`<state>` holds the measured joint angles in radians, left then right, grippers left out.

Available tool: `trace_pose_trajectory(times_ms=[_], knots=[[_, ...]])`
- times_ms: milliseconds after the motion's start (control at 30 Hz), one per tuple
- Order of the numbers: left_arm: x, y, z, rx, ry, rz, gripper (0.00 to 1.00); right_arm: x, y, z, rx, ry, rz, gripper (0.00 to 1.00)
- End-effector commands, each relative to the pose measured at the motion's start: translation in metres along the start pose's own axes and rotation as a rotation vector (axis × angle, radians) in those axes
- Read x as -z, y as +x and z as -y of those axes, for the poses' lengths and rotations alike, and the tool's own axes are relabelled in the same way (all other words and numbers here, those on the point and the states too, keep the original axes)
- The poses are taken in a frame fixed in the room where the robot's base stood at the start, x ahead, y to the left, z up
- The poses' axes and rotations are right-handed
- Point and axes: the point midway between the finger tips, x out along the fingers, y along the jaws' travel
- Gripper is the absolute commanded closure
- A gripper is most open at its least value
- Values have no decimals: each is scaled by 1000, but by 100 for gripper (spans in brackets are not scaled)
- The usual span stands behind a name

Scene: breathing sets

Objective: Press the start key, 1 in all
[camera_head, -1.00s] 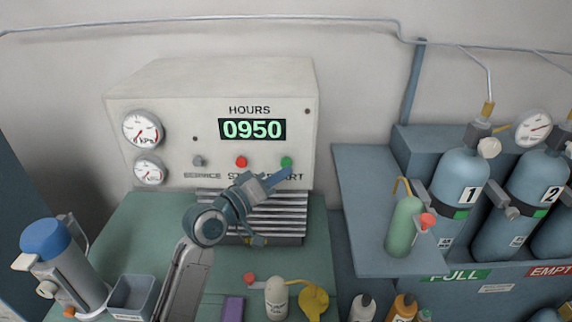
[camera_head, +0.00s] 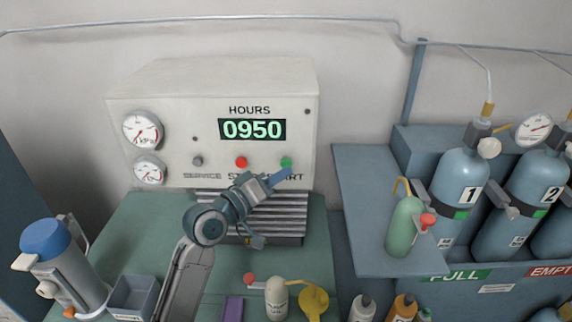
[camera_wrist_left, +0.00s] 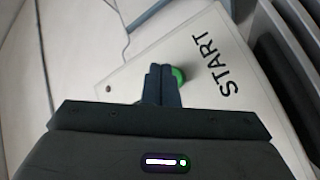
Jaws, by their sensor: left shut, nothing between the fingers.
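The start key is a green button (camera_head: 286,162) above the word START on the white machine front (camera_head: 160,115). My left gripper (camera_head: 287,172) is shut and empty, with its fingertips just below the green button in the head view. In the left wrist view the shut fingers (camera_wrist_left: 161,75) point at the green button (camera_wrist_left: 178,75) and partly cover it. I cannot tell whether the tips touch it. The display (camera_head: 252,130) reads 0950 under the word HOURS. My right gripper is not in view.
A red button (camera_head: 241,162) and a grey knob (camera_head: 197,161) sit left of the green one. A dark grille (camera_head: 275,217) lies below. Gas cylinders (camera_head: 462,180) stand at the right. A blue-capped canister (camera_head: 62,265), a grey bin (camera_head: 132,295) and bottles are in front.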

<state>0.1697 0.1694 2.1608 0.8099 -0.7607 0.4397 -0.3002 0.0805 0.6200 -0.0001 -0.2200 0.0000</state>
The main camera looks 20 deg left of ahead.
Motion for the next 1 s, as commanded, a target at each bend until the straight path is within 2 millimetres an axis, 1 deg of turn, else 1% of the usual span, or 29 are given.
trace_pose_trajectory(times_ms=[633, 1000], knots=[[0, 0, 0, 0, 0, 0, 100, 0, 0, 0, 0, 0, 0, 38], [4, 6, 4, 0, 0, 0, 100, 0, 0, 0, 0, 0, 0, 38]])
